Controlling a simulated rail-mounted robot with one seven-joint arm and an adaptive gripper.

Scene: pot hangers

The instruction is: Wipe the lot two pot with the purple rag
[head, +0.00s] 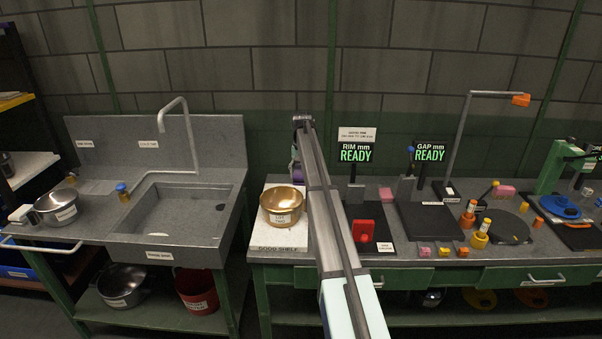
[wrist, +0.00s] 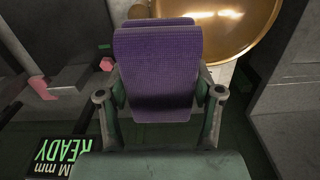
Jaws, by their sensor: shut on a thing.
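My gripper (wrist: 160,95) is shut on the purple rag (wrist: 155,72), which stands folded between the two fingers in the wrist view. In the head view my arm hides most of the gripper, and only a sliver of the purple rag (head: 295,171) shows. A gold pot (head: 281,205) with a white label stands on the good shelf, just left of my arm. Its shiny inside (wrist: 232,28) shows behind the rag in the wrist view; the rag overlaps it there, and I cannot tell if they touch. The pot's label is too small to read surely.
A labelled steel pot (head: 57,206) stands left of the sink (head: 176,213). Another steel pot (head: 122,284) and a red bucket (head: 197,290) are below. Right of my arm are a red block (head: 363,230), the RIM display (head: 356,152) and the GAP display (head: 430,151).

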